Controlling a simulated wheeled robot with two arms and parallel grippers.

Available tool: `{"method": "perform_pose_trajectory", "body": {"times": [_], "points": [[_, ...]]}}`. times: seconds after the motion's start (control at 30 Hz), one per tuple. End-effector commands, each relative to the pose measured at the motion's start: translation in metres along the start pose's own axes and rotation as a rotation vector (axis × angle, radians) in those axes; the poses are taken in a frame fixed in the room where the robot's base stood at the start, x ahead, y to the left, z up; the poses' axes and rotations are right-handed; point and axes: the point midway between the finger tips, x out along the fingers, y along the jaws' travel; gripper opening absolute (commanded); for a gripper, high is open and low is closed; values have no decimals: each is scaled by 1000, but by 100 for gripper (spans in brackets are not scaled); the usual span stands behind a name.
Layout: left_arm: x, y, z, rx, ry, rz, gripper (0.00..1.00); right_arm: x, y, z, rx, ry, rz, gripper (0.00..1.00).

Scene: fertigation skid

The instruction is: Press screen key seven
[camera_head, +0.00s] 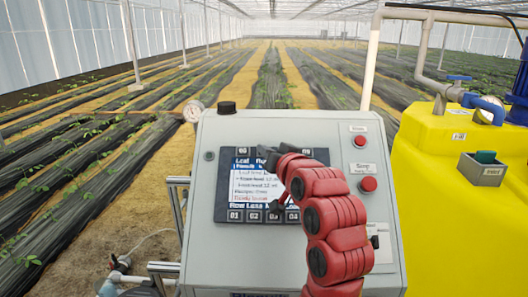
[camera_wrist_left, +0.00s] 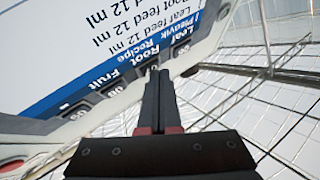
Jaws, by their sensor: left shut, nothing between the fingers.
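The screen (camera_head: 262,185) is set in a grey control panel, with a row of dark keys (camera_head: 250,216) below it and another along its top edge. My left gripper (camera_head: 266,155) is at the top edge, partly covering that row. In the left wrist view the screen (camera_wrist_left: 75,50) appears upside down, with top-row keys (camera_wrist_left: 112,93) beside the words Root and Fruit. The shut, empty fingertips (camera_wrist_left: 155,72) are in front of one of these keys. Its number is hidden, and I cannot tell whether they touch. I cannot pick out key seven by its label.
Red buttons (camera_head: 368,184) and a black switch (camera_head: 375,242) are on the panel's right side. A black knob (camera_head: 227,107) tops the panel. A yellow tank (camera_head: 465,215) stands at the right, with pipes (camera_head: 370,60) behind. Crop rows lie beyond.

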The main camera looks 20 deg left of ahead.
Motion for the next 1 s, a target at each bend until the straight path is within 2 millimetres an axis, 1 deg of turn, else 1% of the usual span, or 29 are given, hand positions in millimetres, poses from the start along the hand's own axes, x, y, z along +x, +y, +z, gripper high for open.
{"method": "perform_pose_trajectory", "body": {"times": [0.23,0.6,1.0], "points": [[-9,-6,-7,-2,3,1,0,0,0,0,0,0,0,41],[-11,-8,-8,-2,2,1,0,0,0,0,0,0,0,41],[-37,-26,-28,0,1,2,0,7,0,-1,0,0,0,41]]}}
